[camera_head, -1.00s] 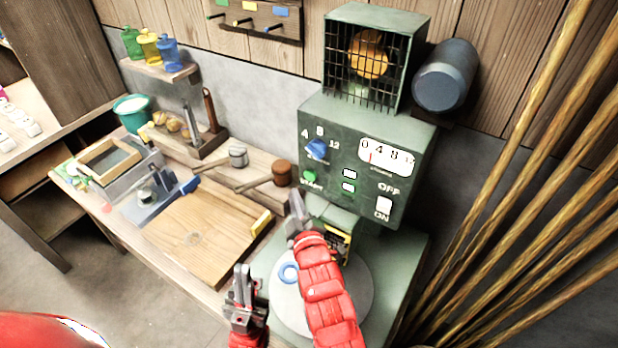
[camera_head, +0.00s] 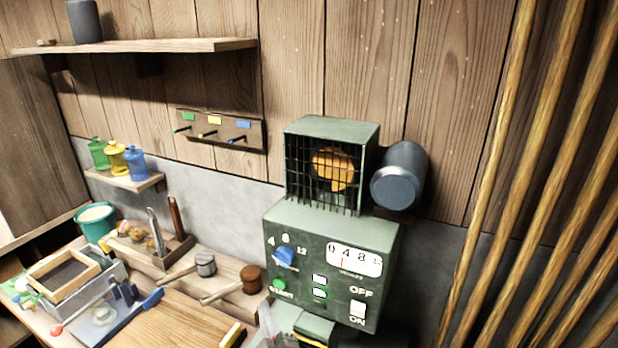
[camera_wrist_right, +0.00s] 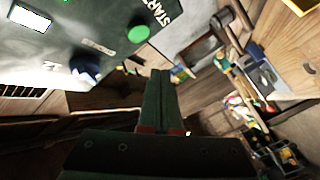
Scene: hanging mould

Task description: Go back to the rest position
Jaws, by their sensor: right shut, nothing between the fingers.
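My right gripper (camera_head: 272,328) shows only in part at the bottom edge of the head view, just below the green machine's control box (camera_head: 385,247). In the right wrist view its two dark fingers (camera_wrist_right: 158,88) lie together with nothing between them. The control box panel fills the upper left of that view, with its green START button (camera_wrist_right: 138,33) apart from the fingertips. In the head view the box bears a blue knob (camera_head: 284,257), a dial (camera_head: 354,260) and an ON/OFF switch (camera_head: 358,309). My left gripper is not in view.
Long poles (camera_head: 545,150) lean at the right. The bench at lower left holds a wooden board (camera_head: 180,328), a framed tray (camera_head: 62,272) and mallets (camera_head: 250,280).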

